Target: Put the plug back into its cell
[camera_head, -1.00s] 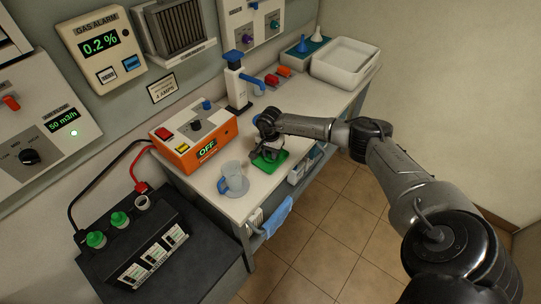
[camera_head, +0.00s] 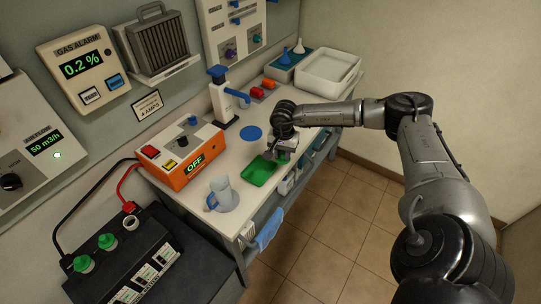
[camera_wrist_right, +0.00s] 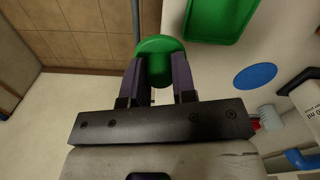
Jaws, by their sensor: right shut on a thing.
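My right gripper (camera_head: 285,152) is over the bench beside the green tray. In the right wrist view my right gripper (camera_wrist_right: 157,85) is shut on a round green plug (camera_wrist_right: 160,46), held between its fingertips. The plug cannot be made out clearly in the head view. The black battery (camera_head: 140,262) stands at lower left. Two of its cells carry green plugs (camera_head: 84,264) (camera_head: 107,241). The third cell (camera_head: 131,221), nearest the red cable, is open with a pale rim. My left gripper is not in view.
The green tray (camera_head: 262,171) looks empty. A clear jug (camera_head: 223,196) stands near the bench's front left, between tray and battery. The orange charger (camera_head: 180,162) reads OFF. A blue disc (camera_head: 251,132) lies behind the tray. Black and red cables (camera_head: 127,181) run to the battery.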

